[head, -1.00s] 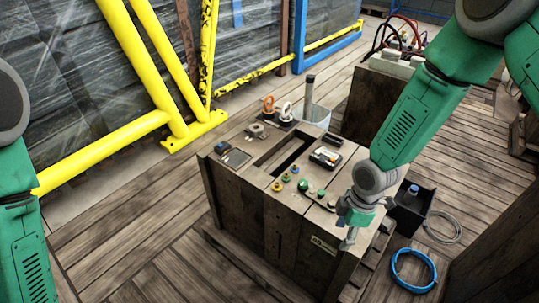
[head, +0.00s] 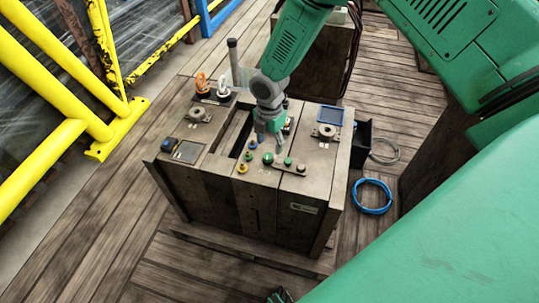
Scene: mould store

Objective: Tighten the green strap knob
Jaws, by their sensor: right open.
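Small knobs stand in a group on top of the wooden crate (head: 235,215). A dark green knob (head: 268,158) sits in this group, and a second green knob (head: 288,161) is just right of it. I cannot tell which one is the strap knob. My right gripper (head: 271,143) hangs fingers down over the crate top, just behind the green knobs. It is open, with nothing seen between its fingers. Whether a finger touches a knob cannot be told.
Yellow knobs (head: 242,169) and a blue knob (head: 252,144) are close by on the left. Orange (head: 202,84) and white clamps stand at the back left. A blue-framed panel (head: 328,116) is at the right. A blue hose coil (head: 371,196) lies on the floor.

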